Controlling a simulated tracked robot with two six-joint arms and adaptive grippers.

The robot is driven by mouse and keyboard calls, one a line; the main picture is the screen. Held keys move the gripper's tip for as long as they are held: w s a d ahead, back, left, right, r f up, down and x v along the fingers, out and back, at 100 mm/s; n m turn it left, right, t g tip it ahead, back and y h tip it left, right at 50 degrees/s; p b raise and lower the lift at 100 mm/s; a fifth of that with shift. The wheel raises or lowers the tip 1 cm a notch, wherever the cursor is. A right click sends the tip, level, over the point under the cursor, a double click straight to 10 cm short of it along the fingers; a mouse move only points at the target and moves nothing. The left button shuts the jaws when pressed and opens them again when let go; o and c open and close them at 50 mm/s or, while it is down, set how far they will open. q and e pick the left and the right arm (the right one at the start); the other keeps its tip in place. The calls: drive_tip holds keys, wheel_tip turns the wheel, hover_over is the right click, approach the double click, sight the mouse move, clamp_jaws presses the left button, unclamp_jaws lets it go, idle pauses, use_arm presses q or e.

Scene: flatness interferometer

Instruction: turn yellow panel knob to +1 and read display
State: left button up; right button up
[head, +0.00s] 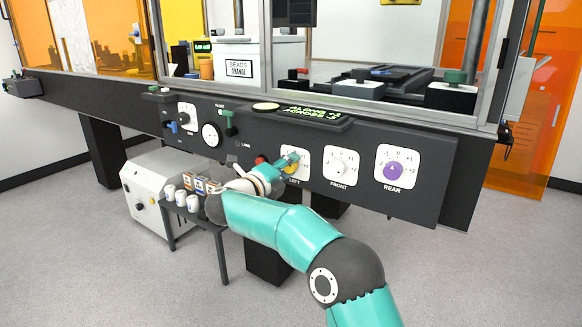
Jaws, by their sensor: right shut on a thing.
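The dark front panel (434,197) carries three knobs on white dials. The yellow knob (290,168) is on the dial marked LEFT, partly covered by my right gripper. My right gripper (286,164) is shut on this knob; its arm reaches up from the lower right. The knob's pointer is hidden, so I cannot tell its setting. The display (312,111) above shows green text, apparently "ALONG" and "ACROSS" with figures after them; the figures are too small to read surely. My left gripper is not in view.
To the right are the white FRONT knob (341,166) and the purple REAR knob (393,171). A red button (261,160) is just left of my gripper. A small table (222,224) with white cups stands below; a glass enclosure is above the panel.

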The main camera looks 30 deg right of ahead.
drive_tip(key=o, duration=1.2)
drive_tip(key=shift+w+a+f, duration=0.1)
drive_tip(key=shift+a+f, duration=0.1)
drive_tip(key=shift+f, duration=0.2)
drive_tip(key=shift+c, duration=0.2)
drive_tip(key=shift+r, duration=0.15)
drive_tip(key=shift+d, duration=0.1)
drive_tip(key=v, duration=1.2)
